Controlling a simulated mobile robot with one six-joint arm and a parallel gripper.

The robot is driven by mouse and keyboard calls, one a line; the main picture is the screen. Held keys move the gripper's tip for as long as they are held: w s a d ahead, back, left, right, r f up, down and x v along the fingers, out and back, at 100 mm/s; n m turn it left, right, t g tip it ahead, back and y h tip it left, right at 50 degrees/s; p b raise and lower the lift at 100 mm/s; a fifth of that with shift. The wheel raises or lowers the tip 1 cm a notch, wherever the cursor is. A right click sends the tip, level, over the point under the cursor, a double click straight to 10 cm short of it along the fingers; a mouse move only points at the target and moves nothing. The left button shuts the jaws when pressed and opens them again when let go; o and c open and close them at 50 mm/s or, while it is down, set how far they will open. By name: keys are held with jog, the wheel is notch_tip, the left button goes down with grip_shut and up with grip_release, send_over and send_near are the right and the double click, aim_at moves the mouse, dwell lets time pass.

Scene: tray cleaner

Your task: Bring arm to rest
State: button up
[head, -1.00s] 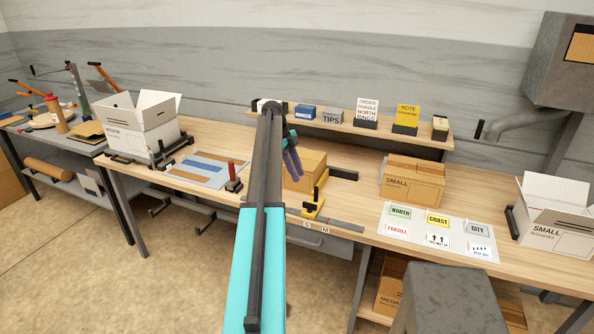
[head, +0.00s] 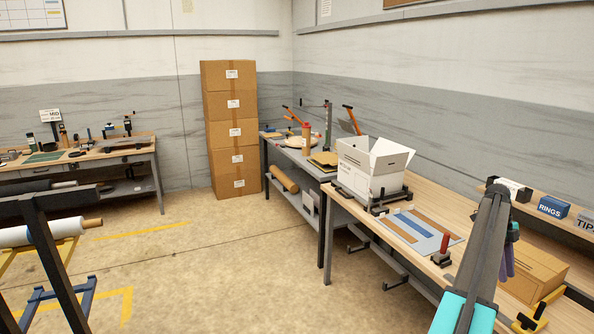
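My arm, teal and dark grey, shows at the lower right of the head view, reaching up over the wooden packing bench (head: 433,192). My gripper (head: 508,252) shows only in part as purple fingers, mostly hidden behind the arm. I cannot tell whether it is open or shut, and I see nothing held in it. A closed brown carton (head: 535,272) stands on the bench beyond the arm, to the right of the gripper.
An open white box (head: 370,170) and a red-handled tool (head: 443,248) are on the bench. A grey side table (head: 310,168) adjoins it. Stacked cartons (head: 230,130) stand in the corner. A roll rack (head: 45,235) is at left. The middle floor (head: 225,265) is clear.

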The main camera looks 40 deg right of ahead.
jog(key=w+a+f+n+g+b, duration=0.1)
jog(key=w+a+f+n, duration=0.1)
jog(key=w+a+f, duration=0.85)
jog(key=w+a+f+n+b, duration=0.15)
jog(key=w+a+f, duration=0.45)
jog(key=w, duration=0.7)
jog(key=w+a+f+n+g+b, duration=0.1)
jog(key=w+a+f+n, duration=0.3)
jog(key=a+f, duration=0.75)
jog(key=w+a+f+n+b, duration=0.1)
jog(key=w+a+f+n, duration=0.2)
jog(key=w+a+f, duration=0.75)
jog(key=s+a+f+n+h+b, duration=0.1)
jog(key=s+a+f+n, duration=0.25)
jog(key=a, duration=0.65)
jog(key=s+a+f+n+g, duration=0.15)
jog(key=s+a+f, duration=0.3)
jog(key=a, duration=0.55)
jog(key=s+a+f+n+t+h+b, duration=0.1)
jog(key=s+a+f+n, duration=0.35)
jog(key=a, duration=0.55)
jog(key=s+a+f+n, duration=0.2)
jog(key=s+a+n, duration=0.5)
jog(key=s+n, duration=0.1)
jog(key=s+a+f+n+t+y+b, duration=0.1)
jog(key=s+a+f+n, duration=0.1)
jog(key=s+a+n, duration=0.6)
jog(key=shift+s+n+b, duration=0.3)
jog(key=shift+s+n, duration=0.2)
jog(key=shift+n, duration=0.4)
